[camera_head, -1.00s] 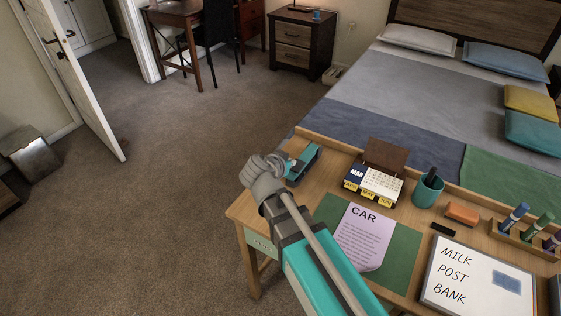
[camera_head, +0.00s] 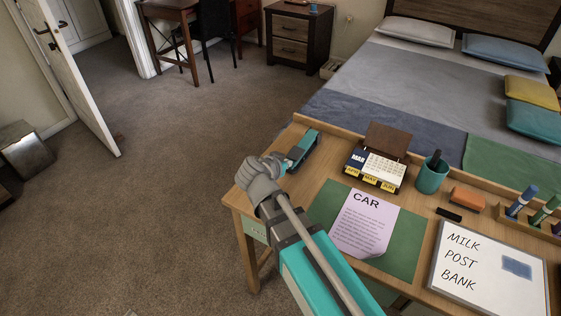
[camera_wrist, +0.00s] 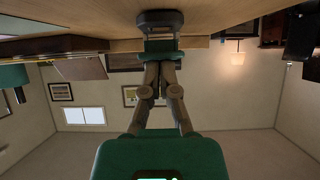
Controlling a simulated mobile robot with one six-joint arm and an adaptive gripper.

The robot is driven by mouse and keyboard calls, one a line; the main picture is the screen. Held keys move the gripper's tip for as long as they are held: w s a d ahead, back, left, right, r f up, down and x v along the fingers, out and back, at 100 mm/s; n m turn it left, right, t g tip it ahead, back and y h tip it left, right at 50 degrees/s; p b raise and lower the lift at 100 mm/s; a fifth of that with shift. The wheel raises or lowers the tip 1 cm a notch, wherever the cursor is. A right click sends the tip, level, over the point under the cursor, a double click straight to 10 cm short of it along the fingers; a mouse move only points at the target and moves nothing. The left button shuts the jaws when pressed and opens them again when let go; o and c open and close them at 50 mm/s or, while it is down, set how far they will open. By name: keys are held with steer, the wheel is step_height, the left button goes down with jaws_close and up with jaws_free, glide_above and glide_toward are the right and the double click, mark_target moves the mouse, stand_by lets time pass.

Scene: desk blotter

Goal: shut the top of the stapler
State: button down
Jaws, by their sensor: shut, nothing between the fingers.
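The stapler (camera_head: 304,147), teal and dark grey, sits near the desk's far left corner. In the wrist view, which is upside down, it shows end-on, with a dark base (camera_wrist: 160,18) against the desk and its teal top (camera_wrist: 160,46) beside it. I cannot tell how far the top is raised. My gripper (camera_head: 278,163) is at the stapler's near end, left of the paper. In the wrist view my gripper (camera_wrist: 160,66) has its fingertips together, empty, and in line with the teal top. I cannot tell whether they touch it. My gripper partly hides the stapler's near end.
A calendar (camera_head: 377,167) stands right of the stapler, with a teal pen cup (camera_head: 432,178) beyond it. A CAR sheet (camera_head: 363,225) lies on the green blotter (camera_head: 404,243). A whiteboard (camera_head: 485,266) is at right. The desk's left edge is close to my gripper.

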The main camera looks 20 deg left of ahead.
steer(key=shift+r, duration=0.1)
step_height(320, 180, up, 4)
steer(key=p, duration=0.4)
steer(key=s+f+b, duration=0.1)
steer(key=s, duration=0.1)
steer(key=s+a+f+b, duration=0.1)
steer(key=s, duration=0.2)
steer(key=s+a+f+b, duration=0.1)
steer(key=s, duration=0.1)
steer(key=shift+s, duration=0.25)
steer(key=shift+s+a+f, duration=0.1)
steer(key=shift+s+f, duration=0.05)
steer(key=shift+s, duration=0.3)
steer(key=shift+s+a+f, duration=0.1)
steer(key=shift+s, duration=0.3)
